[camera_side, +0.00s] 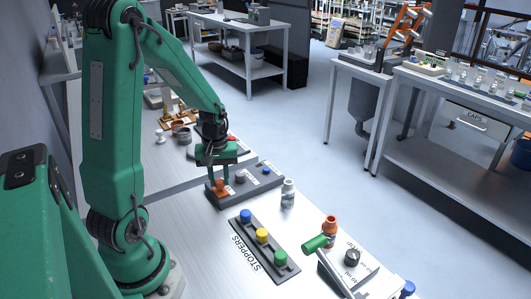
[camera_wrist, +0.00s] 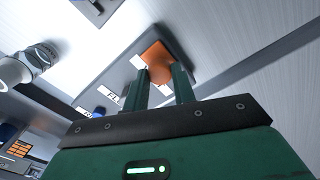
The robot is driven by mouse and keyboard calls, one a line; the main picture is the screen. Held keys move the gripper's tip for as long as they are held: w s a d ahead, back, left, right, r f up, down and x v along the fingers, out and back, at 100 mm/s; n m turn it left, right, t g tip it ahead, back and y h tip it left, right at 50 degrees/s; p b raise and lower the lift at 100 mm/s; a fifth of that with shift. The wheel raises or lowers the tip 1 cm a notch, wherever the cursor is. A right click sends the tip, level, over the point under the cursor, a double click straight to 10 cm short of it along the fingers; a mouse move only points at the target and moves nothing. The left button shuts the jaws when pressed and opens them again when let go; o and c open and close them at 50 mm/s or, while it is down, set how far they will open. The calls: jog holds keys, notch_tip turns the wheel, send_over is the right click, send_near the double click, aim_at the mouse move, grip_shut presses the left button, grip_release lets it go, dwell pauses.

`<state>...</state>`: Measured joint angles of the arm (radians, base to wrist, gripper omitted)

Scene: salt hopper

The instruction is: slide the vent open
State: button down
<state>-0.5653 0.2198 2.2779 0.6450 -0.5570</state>
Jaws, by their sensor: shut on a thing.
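An orange handle (camera_side: 221,187) stands at the left end of a dark grey control panel (camera_side: 250,186) on the bench. My gripper (camera_side: 220,174) points down over that end of the panel, with its fingers on the orange handle. In the wrist view the orange piece (camera_wrist: 158,58) sits between the tips of my two green fingers (camera_wrist: 161,76), and the gripper is shut on it. The panel labels are only partly readable, so I cannot tell from them that this handle is the vent. I cannot tell how far it has slid.
A grey knob (camera_side: 240,177) and a blue button (camera_side: 266,170) share the panel. A stopper rack (camera_side: 285,272) with blue, yellow and green stoppers lies in front.

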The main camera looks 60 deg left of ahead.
aim_at(221, 183)
jog(key=shift+d, duration=0.55)
jog(key=c, duration=1.1)
grip_release()
jog(key=shift+c, duration=0.2)
jog(key=shift+r, duration=0.1)
jog(key=shift+r, duration=3.85)
jog(key=s+d+r+m+t, duration=0.2)
jog(key=d+r+m, duration=0.3)
jog(key=d, duration=0.3)
jog(key=s+d+r+m+t, duration=0.3)
jog(key=d+r+m, duration=0.3)
jog(key=d+m, duration=0.1)
jog(key=shift+s+d+m+t, duration=0.2)
jog(key=shift+d+m+t, duration=0.15)
jog(key=shift+d, duration=0.45)
